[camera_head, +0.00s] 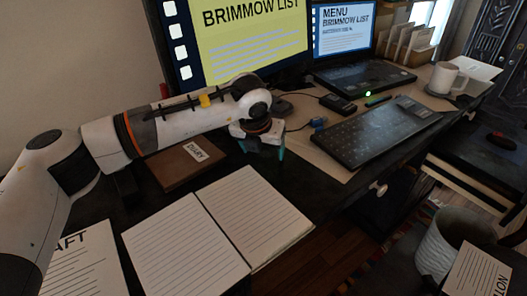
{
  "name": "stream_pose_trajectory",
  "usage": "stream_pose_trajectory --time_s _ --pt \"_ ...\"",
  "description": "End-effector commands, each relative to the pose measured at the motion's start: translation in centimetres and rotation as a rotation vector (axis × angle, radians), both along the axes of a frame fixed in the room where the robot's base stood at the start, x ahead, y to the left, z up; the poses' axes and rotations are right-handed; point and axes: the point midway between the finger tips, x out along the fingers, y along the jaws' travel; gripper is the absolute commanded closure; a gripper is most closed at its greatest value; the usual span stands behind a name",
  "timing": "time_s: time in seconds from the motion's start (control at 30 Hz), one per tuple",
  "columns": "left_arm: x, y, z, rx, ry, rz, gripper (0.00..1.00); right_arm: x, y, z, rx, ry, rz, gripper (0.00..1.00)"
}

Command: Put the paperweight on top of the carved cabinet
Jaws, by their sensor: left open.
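I cannot pick out the paperweight for certain. A small blue object (318,123) lies on the desk mat just right of my left gripper, and a small dark red object (502,140) sits on a dark surface at the right. The dark carved cabinet (492,38) stands at the far upper right, with only part of its carved front showing. My left gripper (262,147) points down above the dark desk, between the diary and the keyboard. Its teal fingertips are open, and I see nothing held. My right gripper is out of view.
A brown diary (190,165), an open notebook (212,232) and a keyboard (378,132) cover much of the desk. Monitor (240,40), laptop (362,78) and white mug (442,78) stand behind. A pale bin (445,248) stands at lower right.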

Motion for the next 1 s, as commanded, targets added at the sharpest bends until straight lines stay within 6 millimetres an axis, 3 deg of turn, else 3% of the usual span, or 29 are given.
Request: stream_pose_trajectory --time_s 0.07,0.37,0.67,0.77,1.0 --pt "0.0 0.0 0.0 0.000 0.000 0.000 0.29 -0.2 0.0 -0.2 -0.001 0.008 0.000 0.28" --pt "0.0 0.0 0.1 0.000 0.000 0.001 0.78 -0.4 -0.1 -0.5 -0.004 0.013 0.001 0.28" --pt "0.0 0.0 0.7 -0.001 -0.002 0.001 0.80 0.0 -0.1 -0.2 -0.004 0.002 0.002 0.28" --pt "0.1 0.0 2.2 -0.003 -0.004 0.001 0.80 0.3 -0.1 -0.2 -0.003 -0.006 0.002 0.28" --pt "0.1 0.0 7.2 -0.002 -0.005 0.002 0.80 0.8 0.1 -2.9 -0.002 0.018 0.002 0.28"
